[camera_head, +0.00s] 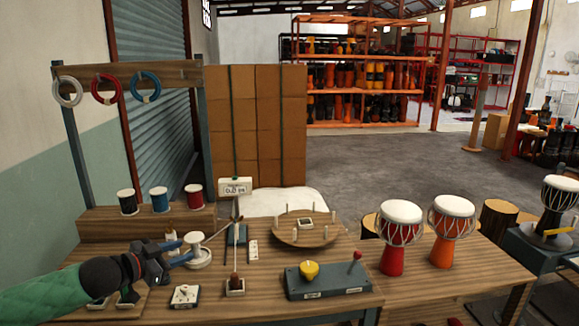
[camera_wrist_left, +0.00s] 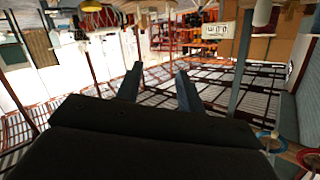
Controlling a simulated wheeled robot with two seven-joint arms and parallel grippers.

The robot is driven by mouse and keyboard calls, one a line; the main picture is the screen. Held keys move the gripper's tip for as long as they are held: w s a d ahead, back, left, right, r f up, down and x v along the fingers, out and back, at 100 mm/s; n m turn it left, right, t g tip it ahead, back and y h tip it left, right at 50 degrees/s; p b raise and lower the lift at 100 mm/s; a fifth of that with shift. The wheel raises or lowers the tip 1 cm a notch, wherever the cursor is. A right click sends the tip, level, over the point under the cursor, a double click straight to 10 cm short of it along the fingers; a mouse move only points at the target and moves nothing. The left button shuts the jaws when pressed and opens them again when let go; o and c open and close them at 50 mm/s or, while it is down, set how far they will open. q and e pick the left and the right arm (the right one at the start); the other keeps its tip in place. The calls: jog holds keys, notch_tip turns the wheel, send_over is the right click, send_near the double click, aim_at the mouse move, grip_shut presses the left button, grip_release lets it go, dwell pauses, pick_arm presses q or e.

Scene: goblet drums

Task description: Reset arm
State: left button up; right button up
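My left gripper (camera_head: 184,250) reaches in from the left, low over the workbench (camera_head: 130,255). In the left wrist view its two fingers (camera_wrist_left: 158,85) stand apart with nothing between them. In the head view the fingertips overlap a small white stand with a round base (camera_head: 199,259); I cannot tell whether they touch it. My right gripper is not in view. Two red-and-orange goblet drums with white heads, a red one (camera_head: 401,223) and an orange one (camera_head: 450,228), stand upright at the right of the bench.
A rack with white, red and blue rings (camera_head: 145,86) stands at the back left, above several thread spools (camera_head: 159,199). A round pegged board (camera_head: 290,236), a sign (camera_head: 235,187) and a grey box with yellow knob (camera_head: 325,285) occupy the bench. Another drum (camera_head: 556,205) stands far right.

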pick_arm(q)
jog(key=w+a+r+m+t+y, duration=0.1)
jog(key=a+r+y, duration=0.1)
jog(key=a+y, duration=0.35)
jog(key=s+d+f+n+g+y, duration=0.2)
jog(key=s+d+f+n+g, duration=0.1)
jog(key=s+d+f, duration=0.55)
jog(key=s+d+f+n+g+y, duration=0.25)
jog(key=s+d+f, duration=0.25)
jog(key=s+f, duration=0.5)
jog(key=s+d+f+n+g+h, duration=0.1)
jog(key=s+d+f+n+g, duration=0.1)
jog(key=s+f, duration=0.7)
jog(key=s+d+f+n+g+h+p, duration=0.1)
jog(key=s+d+f+g, duration=0.2)
jog(key=s+f, duration=0.6)
jog(key=shift+s+d+n+g+h, duration=0.4)
jog(key=shift+s+d, duration=0.4)
jog(key=shift+s, duration=2.15)
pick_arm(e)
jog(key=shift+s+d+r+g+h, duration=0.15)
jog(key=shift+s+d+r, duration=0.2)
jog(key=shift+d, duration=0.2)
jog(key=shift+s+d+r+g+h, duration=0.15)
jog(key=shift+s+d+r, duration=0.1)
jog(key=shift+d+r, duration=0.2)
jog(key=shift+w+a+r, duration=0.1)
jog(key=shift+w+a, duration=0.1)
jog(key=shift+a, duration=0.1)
